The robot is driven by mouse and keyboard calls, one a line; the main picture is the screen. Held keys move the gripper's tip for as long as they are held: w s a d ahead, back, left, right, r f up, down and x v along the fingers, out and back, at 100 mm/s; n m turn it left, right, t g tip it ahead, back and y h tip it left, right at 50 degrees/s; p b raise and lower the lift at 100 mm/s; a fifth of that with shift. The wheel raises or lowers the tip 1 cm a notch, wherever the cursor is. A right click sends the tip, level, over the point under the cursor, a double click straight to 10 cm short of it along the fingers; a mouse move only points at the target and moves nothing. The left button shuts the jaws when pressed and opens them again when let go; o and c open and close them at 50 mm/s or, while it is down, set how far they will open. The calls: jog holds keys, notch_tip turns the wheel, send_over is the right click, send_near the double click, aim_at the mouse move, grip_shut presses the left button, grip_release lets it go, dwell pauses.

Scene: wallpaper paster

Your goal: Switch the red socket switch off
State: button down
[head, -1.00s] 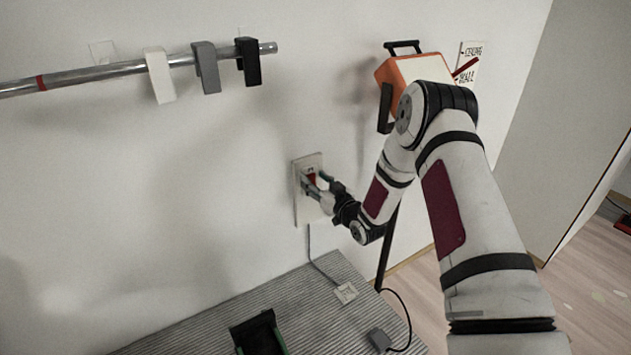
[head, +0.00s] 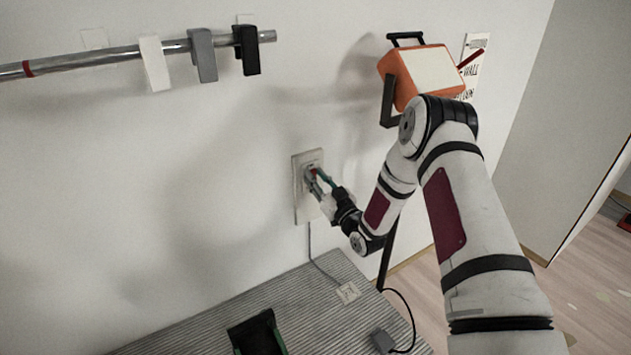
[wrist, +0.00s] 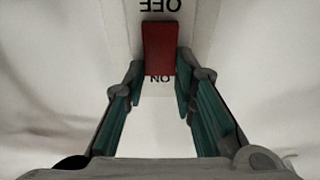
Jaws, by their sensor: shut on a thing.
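The red socket switch (head: 313,169) sits on a pale wall plate (head: 307,208), mostly covered by my fingers in the head view. In the wrist view the red switch (wrist: 160,46) stands upright in the picture, between an upside-down "OFF" above and an upside-down "ON" below. My gripper (head: 312,177) is at the plate. In the wrist view its green-padded fingers (wrist: 161,80) are on either side of the switch's lower, ON-side end, shut on it. The exact contact and the tilt of the switch are hard to tell.
A metal rail (head: 110,55) with white, grey and black holders runs upper left.

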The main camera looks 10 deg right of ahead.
jog(key=shift+f+t+b, duration=0.2)
jog(key=shift+t+b, duration=0.3)
jog(key=c, duration=1.3)
grip_release()
jog(key=v, duration=1.2)
jog(key=shift+d, duration=0.1)
